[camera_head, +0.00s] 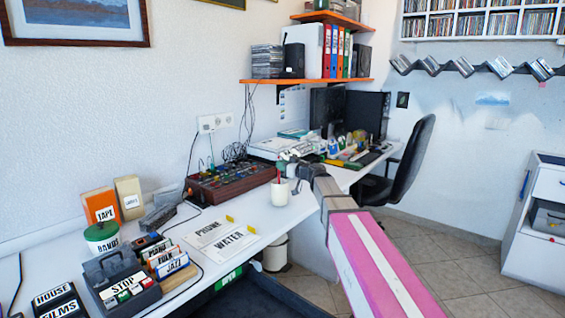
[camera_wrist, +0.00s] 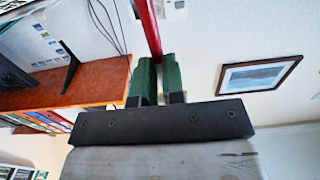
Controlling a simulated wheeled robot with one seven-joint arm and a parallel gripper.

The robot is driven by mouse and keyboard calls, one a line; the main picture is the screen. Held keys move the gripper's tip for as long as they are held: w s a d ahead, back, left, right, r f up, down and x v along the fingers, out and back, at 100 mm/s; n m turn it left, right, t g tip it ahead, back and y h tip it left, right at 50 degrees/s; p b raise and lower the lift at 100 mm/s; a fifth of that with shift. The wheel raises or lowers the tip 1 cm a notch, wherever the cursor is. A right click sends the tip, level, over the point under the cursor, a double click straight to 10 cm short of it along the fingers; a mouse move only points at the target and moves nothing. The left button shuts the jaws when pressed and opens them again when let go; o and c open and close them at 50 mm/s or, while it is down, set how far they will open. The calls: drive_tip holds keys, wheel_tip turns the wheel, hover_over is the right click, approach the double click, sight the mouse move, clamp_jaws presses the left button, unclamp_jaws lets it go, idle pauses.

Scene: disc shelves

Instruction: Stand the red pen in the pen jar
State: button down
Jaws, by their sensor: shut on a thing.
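The red pen (camera_wrist: 150,28) is clamped between the green fingers of my gripper (camera_wrist: 156,78) in the wrist view and sticks out beyond their tips. In the head view, a short length of the red pen (camera_head: 279,176) shows below my gripper (camera_head: 282,164), roughly upright. The white pen jar (camera_head: 280,193) stands on the white desk directly under it. The pen's lower end meets the jar's rim in the picture; I cannot tell whether it is inside the mouth. The jar does not show in the wrist view.
A dark red mixer (camera_head: 230,181) with cables stands left of the jar. PHONE and WATER cards (camera_head: 222,238) lie nearer on the desk. Papers and small bottles (camera_head: 333,146) stand behind the gripper. An orange shelf (camera_head: 310,81) hangs above the desk.

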drive_tip(key=shift+f, duration=2.2)
drive_tip(key=c, duration=1.1)
unclamp_jaws()
drive_tip(key=v, duration=1)
drive_tip(key=shift+s+d, duration=0.25)
drive_tip(key=shift+d, duration=0.05)
